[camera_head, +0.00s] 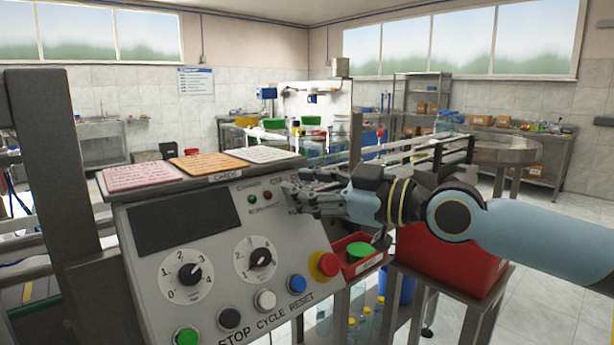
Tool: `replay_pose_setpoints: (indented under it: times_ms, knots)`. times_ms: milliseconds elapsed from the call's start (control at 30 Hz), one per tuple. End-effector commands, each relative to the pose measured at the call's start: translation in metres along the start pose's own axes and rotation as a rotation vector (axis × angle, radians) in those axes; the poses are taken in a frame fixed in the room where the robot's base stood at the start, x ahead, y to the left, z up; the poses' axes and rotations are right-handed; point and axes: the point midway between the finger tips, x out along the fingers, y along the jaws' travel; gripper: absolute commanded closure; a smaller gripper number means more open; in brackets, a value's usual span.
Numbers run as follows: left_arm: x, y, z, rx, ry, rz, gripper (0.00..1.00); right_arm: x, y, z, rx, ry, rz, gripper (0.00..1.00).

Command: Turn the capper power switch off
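The control panel (215,235) is a grey sloped box with a dark blank display, two dials, a row of buttons and small lamps. My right gripper (296,196) reaches in from the right, with its fingers at the panel's upper right corner. The fingers cover that part of the panel, so I cannot make out the capper power switch or its position. I cannot tell whether the fingers touch the panel or how far apart they are. My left gripper is out of view.
A red emergency knob (323,265) on yellow sits below my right gripper. A red tray (356,250) with green caps and a large red bin (450,258) stand to the right. Coloured cards (205,164) lie on the panel's top ledge.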

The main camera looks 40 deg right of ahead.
Motion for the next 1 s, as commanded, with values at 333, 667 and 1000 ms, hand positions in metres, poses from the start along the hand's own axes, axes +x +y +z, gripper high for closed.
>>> replay_pose_setpoints:
  times_ms: [333,667,1000]
  knots:
    - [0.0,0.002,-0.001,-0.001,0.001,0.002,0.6,-0.001,0.011,-0.023,-0.007,0.0,-0.002,0.65]
    - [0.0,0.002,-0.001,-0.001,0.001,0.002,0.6,-0.002,0.03,-0.063,-0.012,0.0,-0.002,0.65]
    - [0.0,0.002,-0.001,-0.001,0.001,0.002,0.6,-0.002,0.043,-0.088,-0.005,0.001,0.001,0.65]
